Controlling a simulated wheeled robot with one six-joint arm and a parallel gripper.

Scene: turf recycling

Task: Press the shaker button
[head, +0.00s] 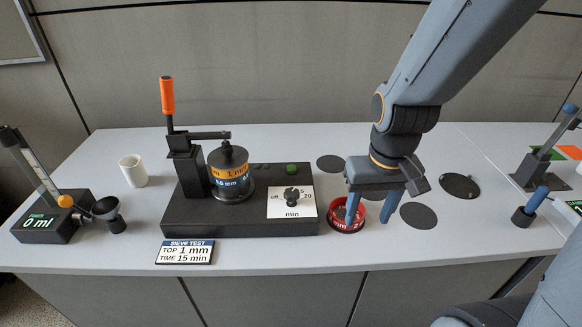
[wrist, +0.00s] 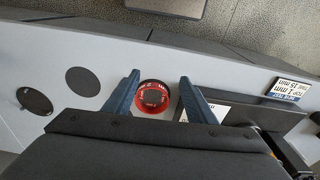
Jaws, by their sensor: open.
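The black shaker base (head: 240,222) sits mid-table, with a small green button (head: 291,169) on its back right top. A timer dial (head: 292,197) on a white plate is in front of the button. A sieve stack (head: 231,172) with orange and blue bands stands on the base beside a clamp with an orange handle (head: 167,95). My gripper (head: 369,218) is open, to the right of the shaker, fingers pointing down. A red sieve ring (head: 347,226) is below it; the wrist view shows the ring (wrist: 153,97) between the fingers (wrist: 159,78). The button is not visible there.
A sign (head: 185,252) reads top 1 mm, time 15 min. A white cup (head: 133,171) and a 0 ml device (head: 52,222) stand at left. Dark discs (head: 418,215) mark the table to the right. A blue-handled tool (head: 531,207) stands far right.

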